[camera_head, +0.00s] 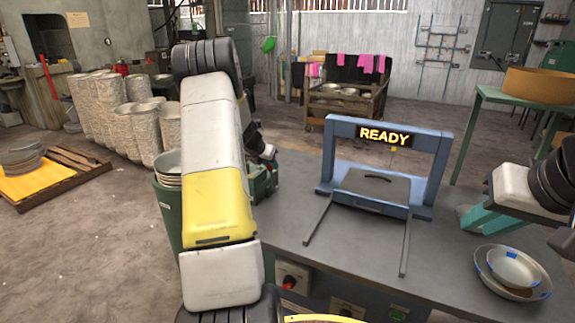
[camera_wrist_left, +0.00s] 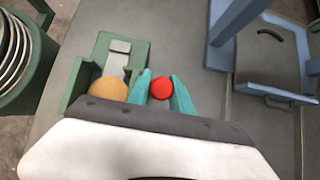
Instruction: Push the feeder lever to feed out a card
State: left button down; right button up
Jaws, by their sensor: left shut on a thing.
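The green feeder (camera_wrist_left: 82,75) stands at the table edge, with a pale grey piece on top. It shows only partly in the head view (camera_head: 264,183), behind my left arm. A red round knob (camera_wrist_left: 161,88), seemingly the lever's end, sits between the teal fingers of my left gripper (camera_wrist_left: 162,78), which is shut on it. A tan round thing (camera_wrist_left: 108,88) is left of the fingers, partly hidden by the gripper body. No fed-out card can be made out. My right gripper (camera_head: 482,217) is at the right above the table; its jaw gap is unclear.
A blue frame (camera_head: 328,150) with a lit READY sign (camera_head: 384,135) stands on the grey table (camera_head: 300,215), holding a grey plate and two rails. Bowls (camera_head: 512,272) sit at front right. A green bin of bowls (camera_head: 166,205) stands left of the table.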

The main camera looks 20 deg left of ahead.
pick_arm(q)
jog(key=shift+w+r, duration=0.2)
jog(key=shift+w, duration=0.25)
jog(key=shift+w+d+r, duration=0.1)
jog(key=shift+w+r, duration=0.1)
jog(key=shift+w, duration=1.2)
jog(key=shift+w+d+f, duration=0.15)
jog(key=shift+w, duration=1.35)
jog(key=shift+w+f, duration=0.25)
jog(key=shift+w, duration=0.45)
jog(key=shift+w+f, duration=0.2)
jog(key=shift+w, duration=0.5)
